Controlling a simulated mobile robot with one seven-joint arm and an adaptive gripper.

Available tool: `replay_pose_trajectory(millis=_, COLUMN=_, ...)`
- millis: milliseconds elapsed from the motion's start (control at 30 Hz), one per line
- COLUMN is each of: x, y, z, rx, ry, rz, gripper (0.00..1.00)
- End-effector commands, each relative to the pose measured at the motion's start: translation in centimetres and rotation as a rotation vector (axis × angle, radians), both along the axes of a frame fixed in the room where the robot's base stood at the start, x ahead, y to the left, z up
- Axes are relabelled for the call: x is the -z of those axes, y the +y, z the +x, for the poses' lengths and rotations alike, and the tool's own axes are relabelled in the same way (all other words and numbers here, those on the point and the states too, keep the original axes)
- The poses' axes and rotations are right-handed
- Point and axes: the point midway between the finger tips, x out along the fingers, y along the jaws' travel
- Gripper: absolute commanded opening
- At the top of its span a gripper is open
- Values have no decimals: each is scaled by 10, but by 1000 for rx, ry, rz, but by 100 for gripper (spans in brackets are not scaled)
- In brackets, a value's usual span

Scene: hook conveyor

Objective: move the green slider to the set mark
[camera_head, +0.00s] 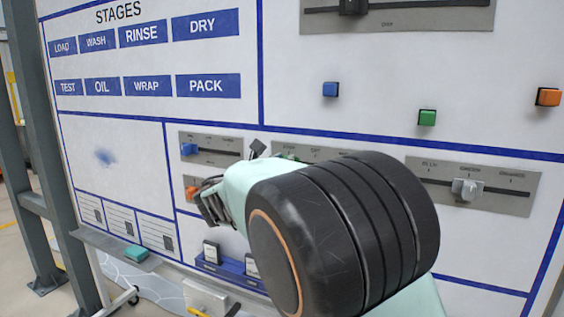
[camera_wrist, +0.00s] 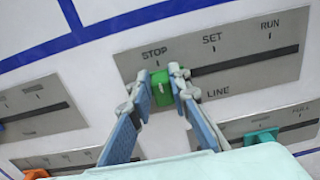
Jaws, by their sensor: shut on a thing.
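In the wrist view the green slider (camera_wrist: 160,98) sits at the left part of its grey plate (camera_wrist: 285,32), below the STOP label. The plate reads STOP, SET, RUN and LINE. The SET label and its tick (camera_wrist: 213,50) are to the right of the slider along the dark slot. My gripper (camera_wrist: 162,84) is shut on the green slider, one finger on each side. In the head view my gripper (camera_head: 211,203) is mostly behind my wrist, and the green slider is hidden.
Other slider plates surround this one: a teal slider (camera_wrist: 261,137) lies below right, and an orange slider (camera_wrist: 37,173) lies below left. In the head view a blue slider (camera_head: 189,149) and a grey slider (camera_head: 467,189) flank my arm. Blue (camera_head: 330,89) and green (camera_head: 427,117) buttons stick out above.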

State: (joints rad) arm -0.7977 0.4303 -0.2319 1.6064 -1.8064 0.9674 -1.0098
Motion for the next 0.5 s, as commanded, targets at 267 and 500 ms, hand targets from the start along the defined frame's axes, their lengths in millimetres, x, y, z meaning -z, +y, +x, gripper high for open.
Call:
replay_pose_trajectory(millis=267, x=0, y=0, z=0, rx=0, ry=0, rz=0, gripper=0)
replay_pose_trajectory(millis=500, x=3, y=-29, z=-10, rx=4, ry=-2, rz=2, gripper=0)
